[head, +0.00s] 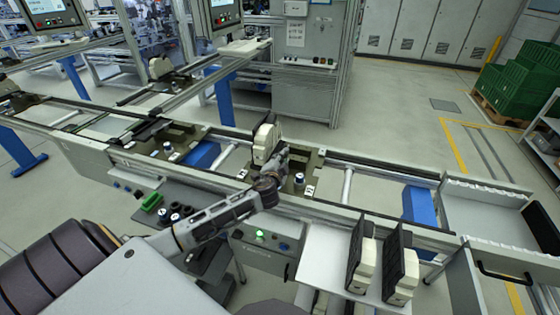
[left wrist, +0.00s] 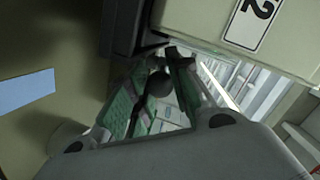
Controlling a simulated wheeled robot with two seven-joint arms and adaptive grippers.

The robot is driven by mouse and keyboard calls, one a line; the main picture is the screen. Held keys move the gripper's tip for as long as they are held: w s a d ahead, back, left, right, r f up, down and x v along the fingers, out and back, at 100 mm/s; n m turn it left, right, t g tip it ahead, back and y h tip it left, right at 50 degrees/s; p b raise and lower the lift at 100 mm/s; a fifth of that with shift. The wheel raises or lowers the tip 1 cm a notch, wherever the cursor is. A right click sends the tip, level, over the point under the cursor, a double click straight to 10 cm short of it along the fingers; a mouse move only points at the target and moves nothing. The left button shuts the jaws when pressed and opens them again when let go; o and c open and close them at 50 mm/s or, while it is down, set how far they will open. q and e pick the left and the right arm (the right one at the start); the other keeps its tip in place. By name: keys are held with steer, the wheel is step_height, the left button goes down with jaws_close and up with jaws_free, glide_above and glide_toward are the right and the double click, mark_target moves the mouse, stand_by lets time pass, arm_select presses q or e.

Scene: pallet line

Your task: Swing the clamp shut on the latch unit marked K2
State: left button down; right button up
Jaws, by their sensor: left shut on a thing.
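A latch unit with a cream body and dark back (head: 263,143) stands on the line's middle fixture. In the left wrist view, a cream block (left wrist: 200,22) bears a white label ending in "2"; the rest of the mark is cut off. My left gripper (head: 281,163) reaches in from the left, right beside the latch unit. In the left wrist view its fingers (left wrist: 158,75) are closed around a dark round knob (left wrist: 159,84), seemingly the clamp's handle end. The gripper hides much of the clamp, and I cannot tell its swing angle. My right gripper is not in view.
Conveyor rails (head: 370,167) run both ways from the fixture. Two more cream-and-black units (head: 363,265) stand on a shelf at the front right. A grey tray (head: 485,205) ends the line at right. A green-lit control box (head: 262,246) hangs in front.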

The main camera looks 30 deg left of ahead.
arm_select(q)
steer(key=shift+w+d+n+g+y+b, duration=0.15)
steer(key=shift+d+n+g+y+b, duration=0.3)
steer(key=shift+n+y, duration=0.35)
steer(key=shift+w+d+n+g+y+b, duration=0.25)
steer(key=shift+d+n+g+y+b, duration=0.25)
steer(key=shift+n+g+y+b, duration=0.45)
steer(key=shift+w+d+n+g+y+b, duration=0.3)
steer(key=shift+d+n+y+b, duration=0.2)
steer(key=shift+y, duration=0.35)
steer(key=shift+a, duration=0.1)
steer(key=c, duration=1.5)
jaws_free()
steer(key=shift+s, duration=0.1)
steer(key=shift+v, duration=6)
